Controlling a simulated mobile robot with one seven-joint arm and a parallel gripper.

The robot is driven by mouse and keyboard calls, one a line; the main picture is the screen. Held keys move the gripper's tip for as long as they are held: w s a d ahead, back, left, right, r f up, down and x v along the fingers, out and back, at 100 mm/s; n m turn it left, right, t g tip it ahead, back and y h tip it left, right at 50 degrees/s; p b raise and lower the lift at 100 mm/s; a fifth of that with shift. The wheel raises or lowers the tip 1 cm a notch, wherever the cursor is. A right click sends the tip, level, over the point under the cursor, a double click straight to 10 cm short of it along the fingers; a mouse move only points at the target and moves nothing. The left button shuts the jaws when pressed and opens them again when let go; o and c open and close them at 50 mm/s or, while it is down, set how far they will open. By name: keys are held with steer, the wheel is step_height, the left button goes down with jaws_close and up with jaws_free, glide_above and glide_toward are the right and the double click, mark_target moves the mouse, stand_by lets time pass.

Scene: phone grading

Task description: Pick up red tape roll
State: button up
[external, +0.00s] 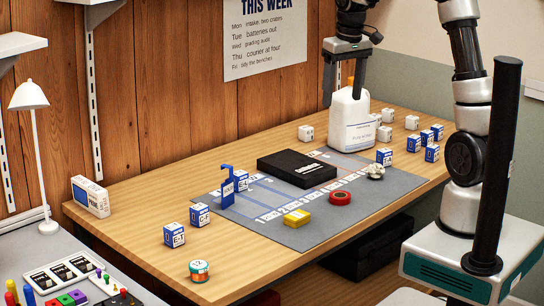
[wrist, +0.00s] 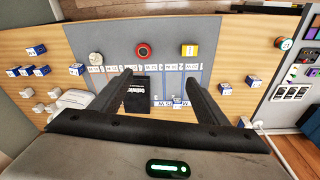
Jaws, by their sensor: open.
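The red tape roll (external: 340,198) lies flat on the grey mat (external: 300,238), near the mat's front edge. It is a red ring with a dark centre. In the wrist view the red tape roll (wrist: 143,51) is ahead of my fingers, above and between their tips. My gripper (external: 342,98) is raised over the back of the bench, well away from the roll, near the white jug. Its fingers are spread and empty in the wrist view (wrist: 158,78).
A yellow block (external: 296,218) lies left of the roll and a crumpled white lump (external: 376,172) right of it. A black box (external: 296,168) lies behind. A white jug (external: 348,122) stands close to my gripper. A blue stand (external: 228,186) rises from the mat's left side.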

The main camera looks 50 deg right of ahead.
steer(key=w+d+f+g+b, duration=0.1)
steer(key=w+d+f, duration=0.25)
steer(key=f, duration=0.35)
steer(key=w+d+f+g+b, duration=0.1)
steer(key=w+d+f+b, duration=0.1)
steer(key=d+f, duration=0.4)
steer(key=shift+m, duration=0.4)
steer(key=f, duration=0.8)
steer(key=a+f+b, duration=0.1)
steer(key=f, duration=0.3)
steer(key=shift+w, duration=0.1)
steer(key=shift+a+f+b, duration=0.2)
steer(key=shift+f, duration=1.4)
steer(key=shift+a+f+b, duration=0.15)
steer(key=shift+f+b, duration=0.05)
steer(key=shift+f, duration=1.4)
steer(key=c, duration=1.1)
